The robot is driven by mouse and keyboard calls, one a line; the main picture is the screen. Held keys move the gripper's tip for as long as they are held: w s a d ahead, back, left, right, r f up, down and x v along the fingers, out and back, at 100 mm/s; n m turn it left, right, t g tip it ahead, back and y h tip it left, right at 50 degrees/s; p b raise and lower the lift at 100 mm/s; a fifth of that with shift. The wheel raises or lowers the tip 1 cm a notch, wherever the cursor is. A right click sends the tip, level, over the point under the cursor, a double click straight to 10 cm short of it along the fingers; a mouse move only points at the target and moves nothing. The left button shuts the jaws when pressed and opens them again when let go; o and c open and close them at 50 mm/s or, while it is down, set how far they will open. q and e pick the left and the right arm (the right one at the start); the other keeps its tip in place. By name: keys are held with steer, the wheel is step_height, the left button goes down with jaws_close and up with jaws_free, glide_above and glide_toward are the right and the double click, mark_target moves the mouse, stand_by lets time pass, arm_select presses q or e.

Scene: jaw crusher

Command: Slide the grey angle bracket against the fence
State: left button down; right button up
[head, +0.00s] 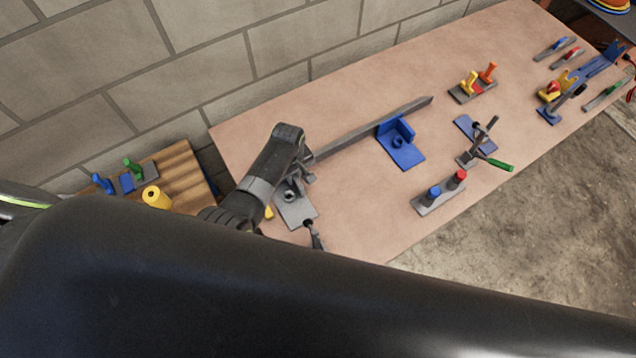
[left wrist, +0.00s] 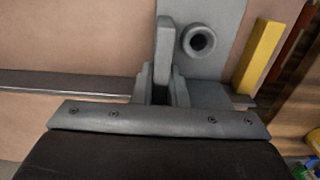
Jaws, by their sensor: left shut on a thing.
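The grey angle bracket (head: 297,212) has a flat base with a round boss and an upright plate. It lies near the left end of the table. My left gripper (head: 303,178) is shut on its upright plate, which also shows between the fingers in the left wrist view. The bracket's base and boss also show in the left wrist view (left wrist: 212,68). The fence (head: 365,128) is a long dark grey bar on the table, also in the left wrist view (left wrist: 70,84). My gripper hides where bracket and fence come closest, so I cannot tell whether they touch. My right gripper is not in view.
A yellow bar (left wrist: 258,57) stands close beside the bracket. A dark-handled tool (head: 314,236) lies by its near edge. A blue bracket (head: 402,152) stands at the fence's middle. Clamps and a grey block with knobs (head: 438,198) are further right. A wooden pallet (head: 183,163) is left.

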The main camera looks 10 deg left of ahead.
arm_select(q)
steer(key=shift+a, duration=0.1)
steer(key=shift+s+a+p, duration=0.7)
steer(key=shift+p, duration=0.05)
steer(key=c, duration=1.4)
jaws_free()
steer(key=shift+o, duration=0.2)
step_height(320, 180, up, 3)
steer(key=p, duration=0.2)
steer(key=shift+r+p, duration=0.1)
steer(key=shift+p, duration=0.3)
steer(key=shift+d+r, duration=0.1)
steer(key=shift+r, duration=2.3)
